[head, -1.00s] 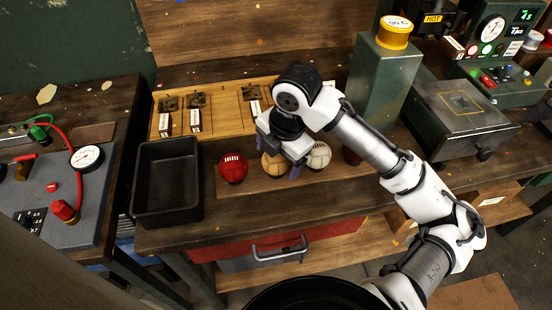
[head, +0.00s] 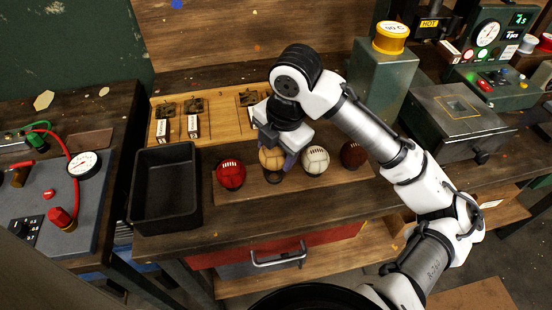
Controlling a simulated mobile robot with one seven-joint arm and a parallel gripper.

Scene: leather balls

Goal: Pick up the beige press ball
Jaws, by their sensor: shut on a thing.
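The beige ball (head: 271,159), tan with dark seams, is between the fingers of my gripper (head: 274,157) in the head view. My gripper points down and is shut on it. A dark round seat (head: 274,177) shows on the wooden board below the ball, so the ball appears slightly raised. My gripper partly hides the ball's upper part.
On the same board (head: 335,178), a red ball (head: 231,174) sits to the left, and a cream-white ball (head: 315,160) and a dark brown ball (head: 353,154) to the right. An empty black tray (head: 165,222) stands at left. A green press column (head: 381,82) stands behind right.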

